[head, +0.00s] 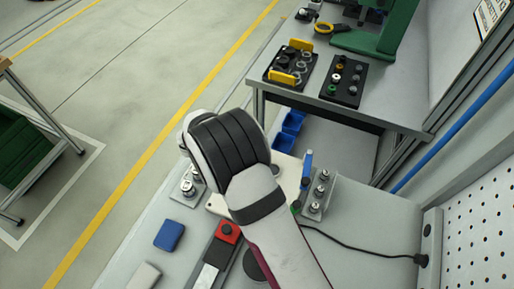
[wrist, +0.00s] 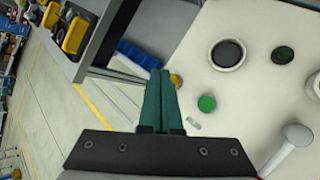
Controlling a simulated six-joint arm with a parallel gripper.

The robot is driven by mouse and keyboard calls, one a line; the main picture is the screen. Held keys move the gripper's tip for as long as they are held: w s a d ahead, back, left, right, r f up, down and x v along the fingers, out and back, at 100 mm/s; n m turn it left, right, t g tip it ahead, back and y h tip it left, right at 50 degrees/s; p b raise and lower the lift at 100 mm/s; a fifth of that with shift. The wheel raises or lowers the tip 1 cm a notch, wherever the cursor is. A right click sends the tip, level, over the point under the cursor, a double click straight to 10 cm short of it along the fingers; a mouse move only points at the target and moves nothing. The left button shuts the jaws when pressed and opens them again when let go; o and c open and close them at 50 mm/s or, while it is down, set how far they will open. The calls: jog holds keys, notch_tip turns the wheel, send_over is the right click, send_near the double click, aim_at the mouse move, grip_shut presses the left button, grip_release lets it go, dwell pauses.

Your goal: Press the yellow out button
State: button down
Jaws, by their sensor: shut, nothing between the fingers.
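The yellow button (wrist: 175,80) is a small round knob at the left edge of a cream control panel (wrist: 250,90) in the wrist view. My gripper (wrist: 160,74) has two dark green fingers pressed together with nothing between them. Its tips appear just left of the yellow button, whose left side is close to or behind the fingers. I cannot tell whether they touch. A green button (wrist: 207,103) sits on the panel right of the fingers. In the head view my arm hides the fingers and the yellow button; only part of the cream panel (head: 287,172) shows.
The panel also carries a black round button (wrist: 228,53), a dark green button (wrist: 283,54) and a grey lever knob (wrist: 298,135). In the head view, a blue block (head: 169,236) and a red-topped box (head: 228,232) lie on the bench. A black cable (head: 350,245) runs right.

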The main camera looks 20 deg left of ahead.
jog(key=shift+r, duration=2.55)
jog(key=s+d+r+m+g, duration=0.2)
jog(key=s+d+r+m, duration=0.15)
jog(key=d, duration=0.45)
jog(key=s+d+r+m+g+h, duration=0.1)
jog(key=s+d+r+m+g, duration=0.15)
jog(key=d+m, duration=0.35)
jog(key=s+d+r+m+g, duration=0.2)
jog(key=d+r+m, duration=0.2)
jog(key=d, duration=0.5)
jog(key=s+d+m+g+y, duration=0.1)
jog(key=s+d+m+y, duration=0.1)
jog(key=s+m, duration=0.5)
jog(key=s+d+r+m+g+y, duration=0.1)
jog(key=s+m+y, duration=0.3)
jog(key=s+m, duration=0.3)
jog(key=s, duration=0.5)
jog(key=shift+d+y, duration=0.3)
jog(key=shift+d, duration=0.05)
